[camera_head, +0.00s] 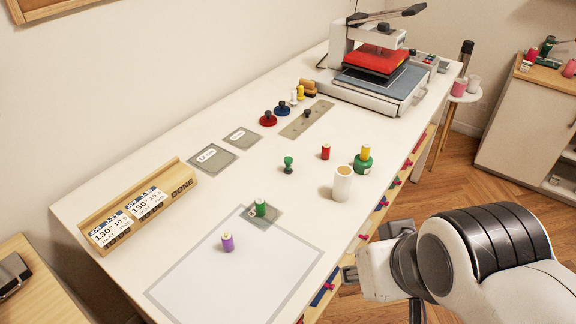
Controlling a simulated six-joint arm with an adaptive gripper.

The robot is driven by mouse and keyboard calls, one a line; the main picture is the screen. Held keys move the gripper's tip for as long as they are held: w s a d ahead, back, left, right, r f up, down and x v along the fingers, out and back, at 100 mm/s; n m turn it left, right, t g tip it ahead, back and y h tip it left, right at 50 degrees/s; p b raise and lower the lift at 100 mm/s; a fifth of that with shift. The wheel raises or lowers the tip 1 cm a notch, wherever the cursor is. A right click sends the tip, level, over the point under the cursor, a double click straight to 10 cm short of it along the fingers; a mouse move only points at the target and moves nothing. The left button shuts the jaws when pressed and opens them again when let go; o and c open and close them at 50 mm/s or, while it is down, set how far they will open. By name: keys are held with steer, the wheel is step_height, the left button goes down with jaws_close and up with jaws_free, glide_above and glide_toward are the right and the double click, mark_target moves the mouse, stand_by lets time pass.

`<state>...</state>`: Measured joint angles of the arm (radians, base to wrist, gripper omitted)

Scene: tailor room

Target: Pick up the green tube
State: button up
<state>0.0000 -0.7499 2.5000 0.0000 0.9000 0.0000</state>
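A green knobbed piece (288,167) stands farther back. A green round piece (363,166) with a yellow spool (365,153) on it stands at the right. I cannot tell for sure which green piece is the tube. My gripper (347,274) is at the table's right edge, apart from all of them. Only a small part of its end shows, mostly hidden by my arm, and its opening is unclear.
A purple spool (227,243) stands on the white sheet (210,277). A wooden card holder (170,199) is at left, a heat press (372,75) at the back.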

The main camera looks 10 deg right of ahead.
stand_by(0.3)
steer(key=shift+o, duration=1)
steer(key=shift+w, duration=0.1)
